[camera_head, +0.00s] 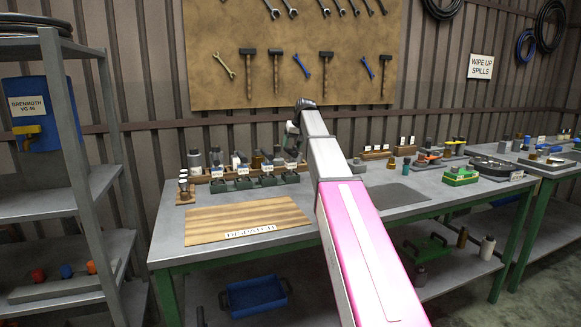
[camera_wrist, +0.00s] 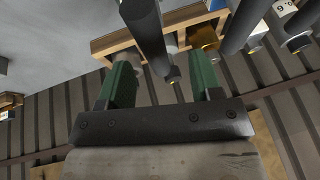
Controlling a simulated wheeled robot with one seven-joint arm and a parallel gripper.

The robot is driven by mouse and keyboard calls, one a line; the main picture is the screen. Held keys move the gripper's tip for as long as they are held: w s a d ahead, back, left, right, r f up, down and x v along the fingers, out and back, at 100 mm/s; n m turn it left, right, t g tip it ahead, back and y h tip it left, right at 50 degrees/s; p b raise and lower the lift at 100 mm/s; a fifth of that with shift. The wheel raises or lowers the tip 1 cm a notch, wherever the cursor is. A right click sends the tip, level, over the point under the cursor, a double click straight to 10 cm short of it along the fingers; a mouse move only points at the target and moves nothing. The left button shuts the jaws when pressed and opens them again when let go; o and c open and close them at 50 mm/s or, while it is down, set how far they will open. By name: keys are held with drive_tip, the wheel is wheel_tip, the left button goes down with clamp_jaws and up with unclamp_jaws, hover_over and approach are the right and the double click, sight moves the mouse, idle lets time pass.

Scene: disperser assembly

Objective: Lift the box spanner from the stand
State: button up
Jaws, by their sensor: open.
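In the wrist view my gripper (camera_wrist: 160,78) is open, its two green fingers apart. A dark grey rod (camera_wrist: 148,35) reaches down from the top of the picture, with its lower end in the gap between the fingers. It may be the box spanner; I cannot tell for sure, nor whether a finger touches it. Behind it is a wooden rack (camera_wrist: 108,46). In the head view my gripper (camera_head: 291,150) is small and dark at the right end of a row of small labelled dark green stands (camera_head: 243,184) on the bench. The box spanner cannot be picked out there.
A second dark rod (camera_wrist: 240,25) and a brass-coloured piece (camera_wrist: 203,36) are close by the right finger. Bottles and a wooden rack line the bench back. A wooden board (camera_head: 240,222) lies at the front left; a dark mat (camera_head: 385,196) lies right of my arm.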

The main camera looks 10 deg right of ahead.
sight(290, 151)
drive_tip(key=x, duration=0.5)
drive_tip(key=shift+w+d+f, duration=0.1)
drive_tip(key=shift+w+d, duration=0.2)
drive_tip(key=shift+d, duration=0.05)
clamp_jaws()
